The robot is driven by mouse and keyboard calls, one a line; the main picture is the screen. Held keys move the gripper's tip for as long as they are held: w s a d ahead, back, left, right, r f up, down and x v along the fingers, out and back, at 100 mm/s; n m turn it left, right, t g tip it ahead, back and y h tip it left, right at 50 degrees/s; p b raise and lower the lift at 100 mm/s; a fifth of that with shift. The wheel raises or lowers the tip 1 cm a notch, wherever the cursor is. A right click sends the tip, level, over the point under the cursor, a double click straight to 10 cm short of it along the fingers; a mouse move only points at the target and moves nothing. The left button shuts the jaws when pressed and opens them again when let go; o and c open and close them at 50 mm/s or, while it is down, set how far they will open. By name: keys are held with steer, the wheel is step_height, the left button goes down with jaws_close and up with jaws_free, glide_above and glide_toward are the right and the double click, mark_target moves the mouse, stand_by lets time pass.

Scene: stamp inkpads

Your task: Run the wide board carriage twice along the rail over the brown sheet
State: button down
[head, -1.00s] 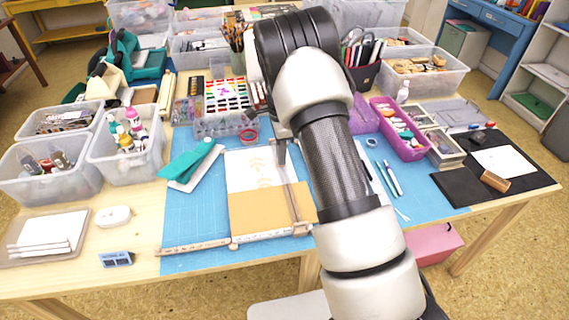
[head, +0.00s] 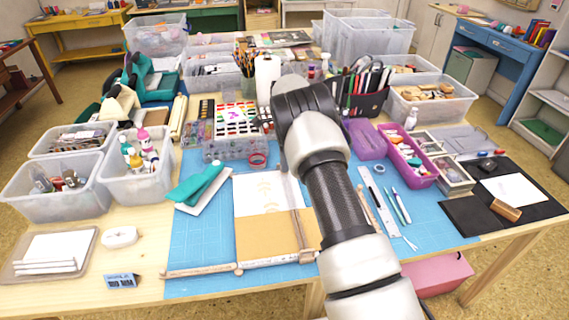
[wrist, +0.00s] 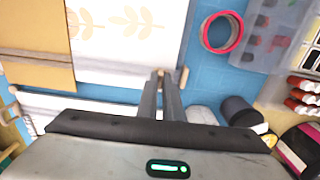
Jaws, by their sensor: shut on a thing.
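The brown sheet (head: 262,238) lies on the blue mat, next to a white paper with pale leaf prints (head: 258,192). A pale wooden rail (head: 202,271) runs along the near side of the sheet. A narrow wooden bar of the carriage (head: 299,232) crosses the sheet's right part, its near end close to the rail. My gripper (wrist: 167,76) is shut on a small wooden part at the far end, beside the paper. In the wrist view the brown sheet (wrist: 28,28) is at upper left. My arm and the fingers hide part of the carriage.
A pink tape ring (head: 257,160) and a paint box (head: 237,148) stand beyond the paper. A teal stapler-like tool (head: 197,183) lies to the left. A ruler (head: 375,198) and pens lie right of my arm.

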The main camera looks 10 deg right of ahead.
steer(key=c, duration=2.2)
jaws_free()
step_height(320, 180, up, 18)
steer(key=shift+f+p, duration=0.25)
steer(key=shift+p, duration=0.9)
steer(key=shift+o, duration=0.5)
